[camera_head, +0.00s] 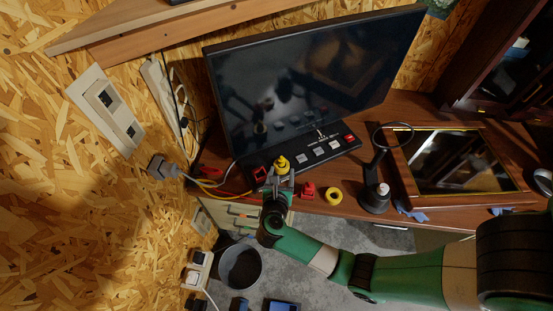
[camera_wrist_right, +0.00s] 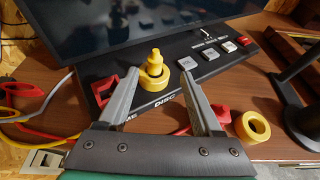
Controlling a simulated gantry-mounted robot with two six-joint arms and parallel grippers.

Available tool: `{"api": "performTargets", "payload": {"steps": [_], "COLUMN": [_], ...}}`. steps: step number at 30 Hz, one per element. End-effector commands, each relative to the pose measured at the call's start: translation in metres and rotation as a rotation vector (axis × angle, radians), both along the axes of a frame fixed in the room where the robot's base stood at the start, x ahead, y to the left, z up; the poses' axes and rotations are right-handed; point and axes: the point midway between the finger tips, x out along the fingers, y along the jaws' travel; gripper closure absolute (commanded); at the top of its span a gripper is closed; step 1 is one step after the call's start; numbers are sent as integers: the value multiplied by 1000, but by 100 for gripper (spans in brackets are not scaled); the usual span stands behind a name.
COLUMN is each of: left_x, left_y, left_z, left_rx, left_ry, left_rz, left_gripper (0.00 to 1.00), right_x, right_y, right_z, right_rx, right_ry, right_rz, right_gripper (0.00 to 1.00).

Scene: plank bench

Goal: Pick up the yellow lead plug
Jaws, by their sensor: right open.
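A yellow stepped plug-like piece (camera_head: 282,163) stands upright at the front edge of the black button panel (camera_head: 318,151). It also shows in the right wrist view (camera_wrist_right: 153,69). I cannot see whether a lead joins it. My right gripper (camera_head: 281,177) is open, with its fingers pointing at this piece. In the right wrist view the piece shows between the fingertips (camera_wrist_right: 163,76), slightly nearer the left one; I cannot tell whether they touch it. A thin yellow lead (camera_head: 219,191) runs along the bench edge to the left. My left gripper is not in view.
A red square frame (camera_head: 259,174) sits left of the plug. A red piece (camera_head: 308,190) and a yellow ring (camera_head: 333,196) lie to the right. A black stand with a hoop (camera_head: 375,196) is farther right. The monitor (camera_head: 310,75) stands behind the panel.

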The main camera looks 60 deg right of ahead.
Motion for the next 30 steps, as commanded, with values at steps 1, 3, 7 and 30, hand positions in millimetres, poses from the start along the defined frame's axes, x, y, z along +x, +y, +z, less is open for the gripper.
{"api": "performTargets", "payload": {"steps": [1,3,7,30], "left_x": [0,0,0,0], "left_y": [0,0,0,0], "left_z": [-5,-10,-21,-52], "left_rx": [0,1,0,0], "left_ry": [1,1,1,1], "left_rz": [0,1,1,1], "left_gripper": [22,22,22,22], "right_x": [2,5,13,37], "right_y": [-4,-13,-37,-99], "right_z": [-4,-9,-20,-46], "right_rx": [0,0,-1,-3], "right_ry": [-1,-2,-3,-5], "right_rz": [-1,-3,-3,3], "right_gripper": [33,33,33,33]}}
